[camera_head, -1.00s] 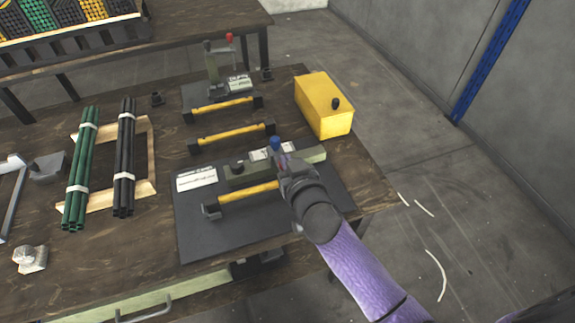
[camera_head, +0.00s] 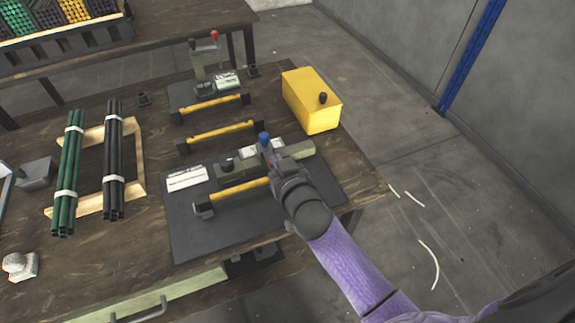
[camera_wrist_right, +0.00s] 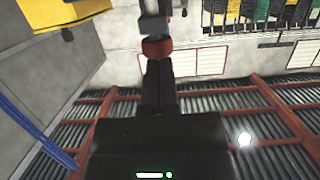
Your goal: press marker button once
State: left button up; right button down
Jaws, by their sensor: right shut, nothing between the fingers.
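The near press (camera_head: 234,170) is a grey-green block on a dark mat, with a black knob (camera_head: 227,164), an upright lever with a blue knob (camera_head: 264,138), and a yellow bar in front. No label readable as marker shows, so I cannot tell which part is the marker button. My right gripper (camera_head: 274,169) is shut and empty at the press's right half, just below the blue knob, and hides part of the block. In the right wrist view, a red round part (camera_wrist_right: 158,48) on a grey post lies just beyond my fingertips; contact cannot be told. My left gripper is out of view.
A second press with a red knob (camera_head: 214,35) stands behind. Green rods (camera_head: 68,178) and black rods (camera_head: 113,165) lie left. Floor is clear on the right.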

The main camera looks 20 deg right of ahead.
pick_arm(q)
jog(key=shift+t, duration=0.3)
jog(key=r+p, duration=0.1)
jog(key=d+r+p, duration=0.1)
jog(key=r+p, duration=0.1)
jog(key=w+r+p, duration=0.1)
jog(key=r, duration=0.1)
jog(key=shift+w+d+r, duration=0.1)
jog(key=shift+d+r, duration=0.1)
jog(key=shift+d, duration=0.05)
pick_arm(e)
jog(key=s+r, duration=0.6)
jog(key=s, duration=0.3)
jog(key=shift+s+d, duration=0.2)
jog(key=shift+s, duration=0.15)
jog(key=s+f+n+g, duration=0.1)
jog(key=s+f+g, duration=0.35)
jog(key=f, duration=0.65)
jog(key=s+f+g, duration=0.3)
jog(key=s+f, duration=0.3)
jog(key=f, duration=0.4)
jog(key=s+d+f+g, duration=0.2)
jog(key=s+f, duration=0.3)
jog(key=s, duration=0.6)
jog(key=s+d+f+n+g, duration=0.1)
jog(key=s+f+g, duration=0.4)
jog(key=s, duration=0.6)
jog(key=shift+s+d+f+h, duration=0.2)
jog(key=shift+d+f+h, duration=0.2)
jog(key=shift+d+f, duration=0.2)
